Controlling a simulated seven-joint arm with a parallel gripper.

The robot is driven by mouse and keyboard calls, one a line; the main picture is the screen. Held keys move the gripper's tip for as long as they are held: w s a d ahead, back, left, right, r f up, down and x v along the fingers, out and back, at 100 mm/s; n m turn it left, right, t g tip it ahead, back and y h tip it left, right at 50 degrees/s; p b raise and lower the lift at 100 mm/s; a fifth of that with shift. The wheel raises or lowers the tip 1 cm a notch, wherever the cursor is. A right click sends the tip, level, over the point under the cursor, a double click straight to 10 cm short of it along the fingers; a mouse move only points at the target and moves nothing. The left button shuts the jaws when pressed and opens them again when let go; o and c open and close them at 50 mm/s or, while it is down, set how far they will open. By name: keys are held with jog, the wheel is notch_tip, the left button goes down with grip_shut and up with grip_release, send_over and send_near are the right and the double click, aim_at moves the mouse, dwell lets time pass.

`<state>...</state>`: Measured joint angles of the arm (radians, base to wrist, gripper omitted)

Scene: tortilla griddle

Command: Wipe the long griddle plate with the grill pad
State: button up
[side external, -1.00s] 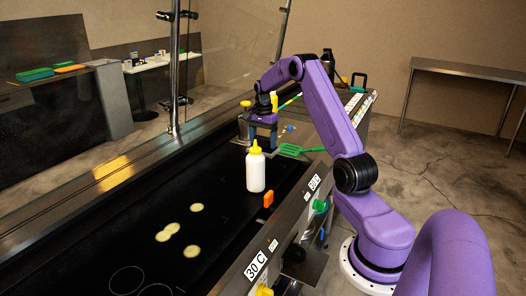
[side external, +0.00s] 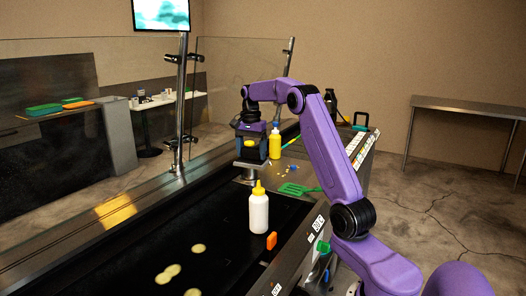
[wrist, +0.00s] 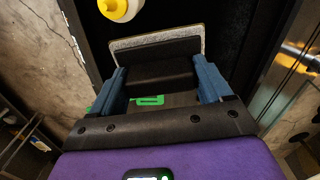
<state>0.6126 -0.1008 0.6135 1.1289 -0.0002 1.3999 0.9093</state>
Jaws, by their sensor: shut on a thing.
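The long griddle plate (side external: 130,240) is a black flat surface running from the lower left toward my arm. My gripper (side external: 251,142) is over its far end, above the surface. In the wrist view my gripper (wrist: 160,78) has its two blue fingers shut on the black holder of the grill pad (wrist: 158,44), whose grey pad edge shows beyond the holder. In the side view the pad (side external: 248,164) is a small pale strip below the gripper; I cannot tell whether it touches anything. Several pale round tortillas (side external: 172,270) lie on the plate.
A white bottle with a yellow cap (side external: 259,212) stands near the plate's right edge, with an orange item (side external: 271,241) beside it. A green spatula (side external: 296,189) and a yellow bottle (side external: 275,146) are farther back. A glass guard (side external: 240,90) stands along the far side.

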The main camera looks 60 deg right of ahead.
jog(key=w+a+n, duration=0.2)
jog(key=a+n, duration=0.1)
jog(key=a, duration=1)
jog(key=shift+w, duration=0.35)
jog(key=a+n, duration=0.1)
jog(key=a, duration=0.3)
jog(key=a+n, duration=0.1)
jog(key=a, duration=0.4)
jog(key=s+a+n, duration=0.1)
jog(key=a+n, duration=0.1)
jog(key=a, duration=0.2)
jog(key=shift+a, duration=0.15)
notch_tip(320, 180, down, 15)
jog(key=shift+f, duration=0.1)
jog(key=shift+f, duration=2.4)
jog(key=shift+f, duration=0.6)
